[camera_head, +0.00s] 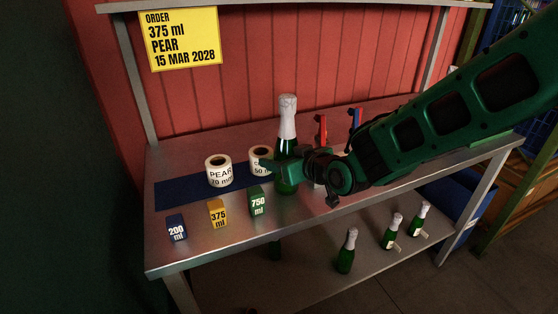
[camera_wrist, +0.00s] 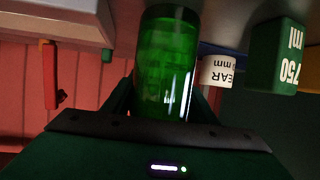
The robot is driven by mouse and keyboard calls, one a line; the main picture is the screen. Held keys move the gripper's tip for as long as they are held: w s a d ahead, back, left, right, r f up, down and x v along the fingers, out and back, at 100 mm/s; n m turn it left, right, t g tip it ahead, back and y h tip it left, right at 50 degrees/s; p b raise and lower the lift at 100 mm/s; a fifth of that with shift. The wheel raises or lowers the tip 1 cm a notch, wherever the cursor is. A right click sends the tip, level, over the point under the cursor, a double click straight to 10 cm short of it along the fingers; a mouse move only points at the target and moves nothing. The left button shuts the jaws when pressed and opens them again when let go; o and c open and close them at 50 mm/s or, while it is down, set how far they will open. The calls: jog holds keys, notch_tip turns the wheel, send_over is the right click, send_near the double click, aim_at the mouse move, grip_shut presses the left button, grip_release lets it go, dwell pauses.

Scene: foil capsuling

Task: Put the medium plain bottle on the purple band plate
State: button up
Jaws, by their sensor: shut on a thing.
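A green bottle (camera_head: 286,180) with a white foil neck and no visible label stands upright in my gripper (camera_head: 289,165), over the steel table. Its body fills the middle of the wrist view (camera_wrist: 165,70), with the fingers on either side. I cannot tell whether its base touches the table, nor its size class for sure. No purple band plate can be made out; my arm hides part of the table to the right.
The blue mat (camera_head: 172,192) bears a PEAR roll (camera_head: 219,171) and another roll (camera_head: 261,158). Blocks marked 200 (camera_head: 176,228), 375 (camera_head: 218,213) and 750 (camera_head: 257,201) stand in front. Red (camera_head: 321,130) and blue (camera_head: 355,117) pieces stand behind. Bottles (camera_head: 346,251) stand on the lower shelf.

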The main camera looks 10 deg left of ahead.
aim_at(287, 147)
jog(key=o, duration=1.8)
jog(key=shift+f, duration=0.15)
jog(key=v, duration=1.2)
